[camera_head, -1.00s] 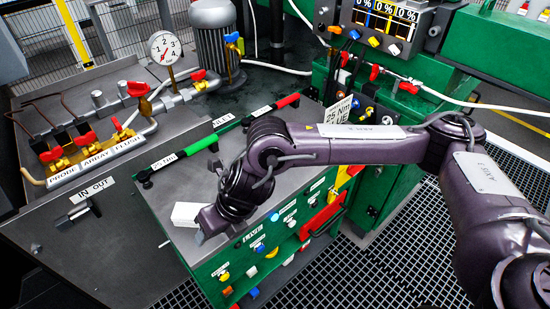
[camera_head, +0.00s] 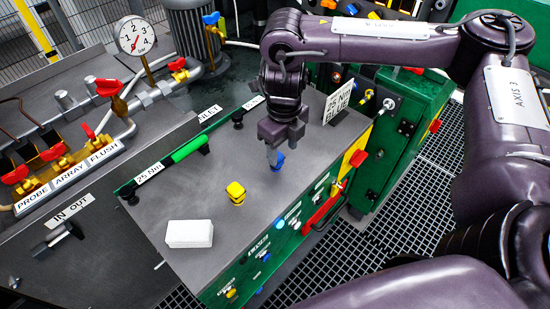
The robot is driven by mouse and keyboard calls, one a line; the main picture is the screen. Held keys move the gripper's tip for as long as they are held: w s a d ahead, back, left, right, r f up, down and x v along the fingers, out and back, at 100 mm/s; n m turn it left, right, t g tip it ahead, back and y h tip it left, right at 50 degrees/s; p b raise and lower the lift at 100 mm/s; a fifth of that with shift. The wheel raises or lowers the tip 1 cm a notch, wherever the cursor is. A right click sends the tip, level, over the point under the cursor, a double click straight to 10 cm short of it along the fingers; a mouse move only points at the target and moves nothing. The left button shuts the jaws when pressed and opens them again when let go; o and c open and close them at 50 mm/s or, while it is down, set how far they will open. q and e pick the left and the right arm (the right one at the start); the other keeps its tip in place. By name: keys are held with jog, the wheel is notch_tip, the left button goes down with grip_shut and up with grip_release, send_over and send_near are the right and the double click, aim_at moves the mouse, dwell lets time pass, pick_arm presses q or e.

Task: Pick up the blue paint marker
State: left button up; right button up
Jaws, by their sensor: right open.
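My right gripper (camera_head: 273,153) points down over the grey top of the green cabinet (camera_head: 190,205), toward its far right part. It is open. A small blue object (camera_head: 278,161), which looks like the blue paint marker, shows right at its fingertips. The gripper partly hides it, and I cannot tell whether it stands between the fingers or just beyond them. My left gripper is not in view.
A small yellow object (camera_head: 236,193) and a white block (camera_head: 190,234) stand on the cabinet top, left of the gripper. A green-handled tool (camera_head: 188,149) lies along the back edge. A white lettered sign (camera_head: 338,101) stands close right of the gripper.

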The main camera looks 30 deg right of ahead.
aim_at(279, 156)
jog(key=shift+a+f, duration=0.2)
jog(key=shift+f, duration=0.6)
jog(key=shift+w+a+f, duration=0.1)
jog(key=shift+w+f, duration=0.05)
jog(key=shift+f, duration=0.45)
jog(key=shift+w+a+f, duration=0.1)
jog(key=shift+w+f, duration=0.05)
jog(key=shift+f, duration=1)
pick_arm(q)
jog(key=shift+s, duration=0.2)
pick_arm(e)
jog(key=c, duration=1.1)
jog(key=shift+r, duration=0.1)
jog(key=shift+r, duration=0.5)
pick_arm(q)
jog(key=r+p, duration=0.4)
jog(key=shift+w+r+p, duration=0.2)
jog(key=shift+p, duration=0.15)
pick_arm(e)
notch_tip(279, 156, up, 19)
jog(key=shift+f, duration=0.1)
